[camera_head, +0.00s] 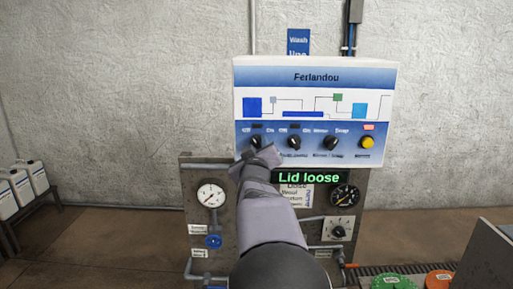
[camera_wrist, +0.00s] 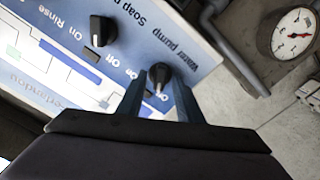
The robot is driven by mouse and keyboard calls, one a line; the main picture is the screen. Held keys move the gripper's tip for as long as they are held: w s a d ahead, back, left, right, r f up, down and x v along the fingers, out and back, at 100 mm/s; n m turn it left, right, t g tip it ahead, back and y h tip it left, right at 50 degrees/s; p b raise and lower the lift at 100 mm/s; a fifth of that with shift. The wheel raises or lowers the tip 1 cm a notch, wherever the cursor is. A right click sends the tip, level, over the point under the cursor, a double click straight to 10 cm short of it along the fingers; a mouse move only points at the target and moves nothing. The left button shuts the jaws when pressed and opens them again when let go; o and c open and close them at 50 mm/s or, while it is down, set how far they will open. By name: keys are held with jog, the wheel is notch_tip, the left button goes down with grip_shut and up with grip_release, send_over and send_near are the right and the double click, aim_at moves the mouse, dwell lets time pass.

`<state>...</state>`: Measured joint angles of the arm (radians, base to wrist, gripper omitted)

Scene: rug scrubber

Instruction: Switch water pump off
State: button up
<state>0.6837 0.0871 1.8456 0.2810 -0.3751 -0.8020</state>
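The water pump knob (camera_head: 256,141) is the leftmost black knob on the white and blue control panel (camera_head: 316,77). In the wrist view the knob (camera_wrist: 158,74) shows below the printed words "Water pump". My gripper (camera_head: 262,158) is at the panel's lower left, just below this knob in the head view. In the wrist view my gripper (camera_wrist: 160,84) has its two fingers apart, one on each side of the knob. Whether the fingers touch the knob is not clear. Which label the knob points at cannot be made out.
Another black knob (camera_wrist: 102,30) sits beside it. A third knob (camera_head: 331,142) and a yellow button (camera_head: 367,142) are further right. A green display (camera_head: 309,177) reads "Lid loose". A white gauge (camera_head: 211,195) and blue valve (camera_head: 212,241) are below. White canisters (camera_head: 34,176) stand far left.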

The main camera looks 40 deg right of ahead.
jog(key=b+v, duration=0.3)
jog(key=v, duration=0.4)
jog(key=shift+s+a, duration=0.2)
dwell(0.4)
jog(key=p+v, duration=0.4)
jog(key=p, duration=0.1)
jog(key=shift+s+r, duration=0.1)
jog(key=shift+r, duration=0.15)
jog(key=shift+p, duration=0.65)
jog(key=p, duration=0.1)
jog(key=s+a+p, duration=0.1)
jog(key=p, duration=0.1)
jog(key=shift+a+f, duration=0.1)
jog(key=shift+f, duration=0.1)
